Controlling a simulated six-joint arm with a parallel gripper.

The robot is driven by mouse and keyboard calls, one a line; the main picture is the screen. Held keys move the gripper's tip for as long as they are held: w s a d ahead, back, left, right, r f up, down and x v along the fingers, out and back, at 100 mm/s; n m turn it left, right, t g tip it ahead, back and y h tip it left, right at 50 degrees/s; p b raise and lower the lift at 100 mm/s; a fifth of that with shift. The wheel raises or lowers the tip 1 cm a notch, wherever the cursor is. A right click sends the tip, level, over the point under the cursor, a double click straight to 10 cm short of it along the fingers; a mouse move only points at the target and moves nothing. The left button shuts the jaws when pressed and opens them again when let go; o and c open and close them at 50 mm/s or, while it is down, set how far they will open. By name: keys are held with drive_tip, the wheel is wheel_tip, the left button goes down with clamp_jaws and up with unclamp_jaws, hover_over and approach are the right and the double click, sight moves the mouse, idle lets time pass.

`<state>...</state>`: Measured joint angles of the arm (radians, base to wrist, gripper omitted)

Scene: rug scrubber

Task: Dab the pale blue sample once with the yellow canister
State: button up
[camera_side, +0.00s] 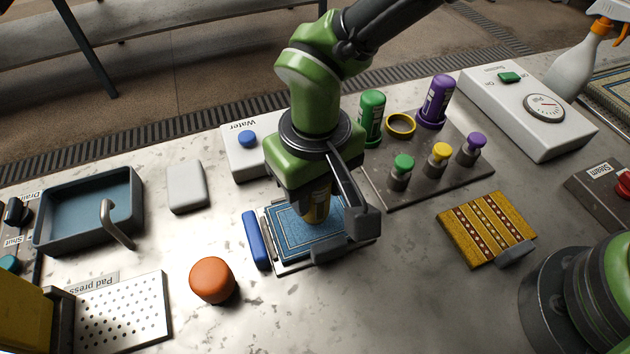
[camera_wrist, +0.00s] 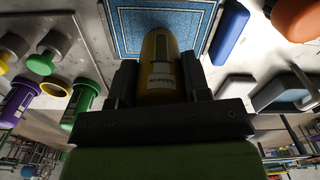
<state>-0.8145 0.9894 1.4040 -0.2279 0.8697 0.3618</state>
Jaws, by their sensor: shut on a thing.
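The yellow canister (camera_side: 315,208) is upright in my gripper (camera_side: 318,195), whose jaws are shut on its sides. In the wrist view, the canister (camera_wrist: 159,62) sits between the two dark fingers (camera_wrist: 160,82), its far end over the pale blue sample (camera_wrist: 128,36). The sample (camera_side: 287,236) is a blue rug piece with a light patterned border, lying flat on a plate under my gripper. The canister's lower end is over the sample's middle. I cannot tell whether it touches. My gripper hides part of the sample's right side.
A grey rack (camera_side: 440,175) holds the green canister (camera_side: 371,118), the purple canister (camera_side: 435,101) and an empty yellow ring (camera_side: 400,125). A blue bar (camera_side: 255,240) lies left of the sample, and an orange knob (camera_side: 212,280) stands in front. A gold patterned sample (camera_side: 485,228) lies right.

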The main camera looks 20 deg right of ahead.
drive_tip(key=shift+f, duration=0.7)
idle(1.2)
drive_tip(key=shift+r, duration=3.55)
drive_tip(key=d+r+m, duration=0.1)
drive_tip(key=d+r, duration=0.1)
drive_tip(key=d, duration=1.2)
drive_tip(key=d+r+m, duration=0.1)
drive_tip(key=d+r, duration=0.2)
drive_tip(key=d, duration=1.1)
drive_tip(key=shift+w+m, duration=0.3)
drive_tip(key=shift+w, duration=0.15)
